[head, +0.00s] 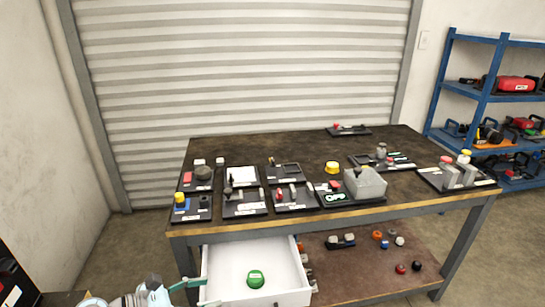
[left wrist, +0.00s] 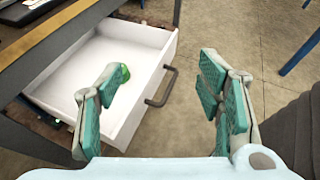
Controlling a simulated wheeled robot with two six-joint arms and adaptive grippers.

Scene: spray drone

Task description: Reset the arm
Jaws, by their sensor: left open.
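My left gripper (head: 188,291) comes in at the bottom left of the head view, beside the left side of an open white drawer (head: 225,281). In the left wrist view the left gripper (left wrist: 165,105) has its teal-padded fingers spread wide with nothing between them. The drawer (left wrist: 90,62) and its dark handle (left wrist: 162,86) lie below and beyond the fingers. My right gripper is not in view.
The workbench (head: 290,143) above the drawer holds several black trays with small parts, a yellow knob (head: 332,167) and a grey block (head: 365,183). Its lower shelf (head: 350,272) holds loose pieces. A blue rack (head: 480,85) stands at the right.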

